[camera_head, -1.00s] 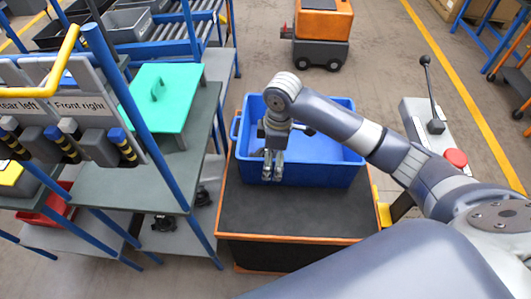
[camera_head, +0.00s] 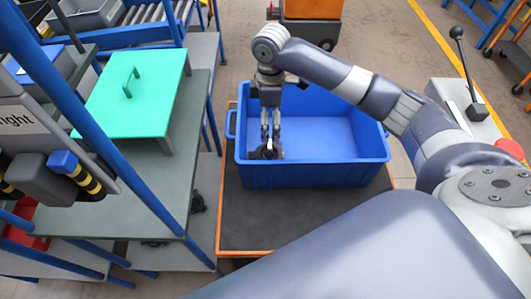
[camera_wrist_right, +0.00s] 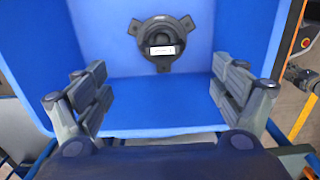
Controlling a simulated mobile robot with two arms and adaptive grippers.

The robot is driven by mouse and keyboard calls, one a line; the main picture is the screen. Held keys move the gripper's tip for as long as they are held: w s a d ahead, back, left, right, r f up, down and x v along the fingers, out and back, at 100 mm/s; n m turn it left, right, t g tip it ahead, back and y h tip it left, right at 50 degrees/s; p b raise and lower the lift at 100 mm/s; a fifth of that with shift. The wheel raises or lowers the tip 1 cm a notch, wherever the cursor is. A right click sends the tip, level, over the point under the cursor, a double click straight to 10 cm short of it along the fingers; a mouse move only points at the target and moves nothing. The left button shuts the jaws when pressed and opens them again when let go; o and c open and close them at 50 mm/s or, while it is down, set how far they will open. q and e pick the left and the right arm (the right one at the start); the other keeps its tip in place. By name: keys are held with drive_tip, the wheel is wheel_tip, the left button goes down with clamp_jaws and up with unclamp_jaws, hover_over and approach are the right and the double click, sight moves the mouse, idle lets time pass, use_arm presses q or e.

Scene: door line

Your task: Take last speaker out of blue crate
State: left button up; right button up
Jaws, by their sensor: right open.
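The blue crate (camera_head: 318,173) stands on a dark cart, and its inside is largely bare. One black round speaker (camera_head: 264,153) with mounting tabs lies in it, near the left end. The speaker also shows in the right wrist view (camera_wrist_right: 163,44), face up on the crate floor with a small white label. My right gripper (camera_head: 271,137) reaches down into the crate, right by the speaker. Its two fingers are spread wide in the wrist view (camera_wrist_right: 160,88), with nothing between them, and the speaker lies beyond the tips. My left gripper is not in view.
The cart's dark top (camera_head: 290,232) has an orange edge. A rack at the left carries a green panel (camera_head: 135,95) with a handle on a grey shelf. A grey control box with a lever and red button (camera_head: 509,149) stands at the right.

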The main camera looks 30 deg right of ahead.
sight(270, 144)
drive_tip(key=shift+w+f, duration=0.15)
drive_tip(key=shift+f, duration=0.35)
drive_tip(key=f, duration=0.6)
drive_tip(key=s+f, duration=0.1)
drive_tip(key=f, duration=0.2)
drive_tip(key=shift+w+f, duration=0.15)
drive_tip(key=shift+f, duration=0.4)
drive_tip(key=c, duration=1.8)
